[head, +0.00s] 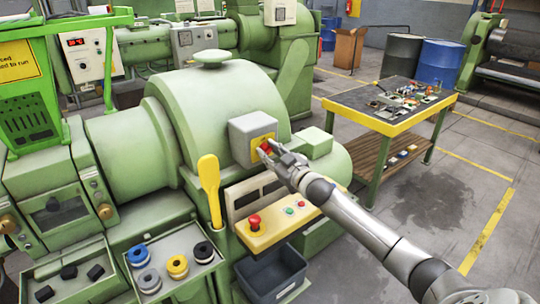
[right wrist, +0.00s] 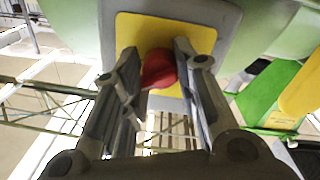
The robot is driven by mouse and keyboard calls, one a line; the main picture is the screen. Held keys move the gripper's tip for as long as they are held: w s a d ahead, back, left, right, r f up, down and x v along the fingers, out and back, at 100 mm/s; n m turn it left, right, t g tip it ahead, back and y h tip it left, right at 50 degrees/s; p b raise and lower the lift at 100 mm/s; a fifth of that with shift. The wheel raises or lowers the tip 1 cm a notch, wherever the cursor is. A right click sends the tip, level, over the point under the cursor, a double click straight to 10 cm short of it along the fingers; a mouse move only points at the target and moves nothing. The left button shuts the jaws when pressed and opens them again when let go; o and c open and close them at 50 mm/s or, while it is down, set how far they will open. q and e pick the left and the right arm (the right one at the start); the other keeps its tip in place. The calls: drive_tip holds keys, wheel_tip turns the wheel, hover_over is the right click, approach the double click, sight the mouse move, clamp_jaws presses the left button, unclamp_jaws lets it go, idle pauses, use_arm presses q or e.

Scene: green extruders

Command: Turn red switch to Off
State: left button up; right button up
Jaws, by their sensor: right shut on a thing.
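The red switch (head: 265,147) sits on a yellow plate on the front of a grey box (head: 243,128) fixed to the green extruder. My right gripper (head: 270,154) reaches the switch from the lower right and is shut on it. In the right wrist view the red knob (right wrist: 159,70) is between the two fingers (right wrist: 158,62), in front of the yellow plate (right wrist: 145,28). The fingers partly hide the knob in the head view, and I cannot read its position. My left gripper is out of view.
Below the switch is a yellow panel (head: 275,233) with a red mushroom button (head: 254,221). A yellow lever (head: 209,190) stands to the left. A dark bin (head: 272,277) is underneath. A work table (head: 385,128) with small parts is behind my right arm.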

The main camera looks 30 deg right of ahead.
drive_tip(key=n+b, duration=0.1)
drive_tip(key=n, duration=0.5)
drive_tip(key=shift+f+n+b, duration=0.1)
drive_tip(key=shift+n+b, duration=0.2)
drive_tip(key=shift+n, duration=0.1)
drive_tip(key=n+y+b, duration=0.1)
drive_tip(key=n, duration=0.4)
idle(0.3)
drive_tip(key=o, duration=1)
drive_tip(key=shift+o, duration=0.2)
drive_tip(key=shift+s+d, duration=0.1)
drive_tip(key=s, duration=1.1)
drive_tip(key=shift+s+d+f, duration=0.3)
drive_tip(key=shift+s+d, duration=0.1)
drive_tip(key=shift+d, duration=0.05)
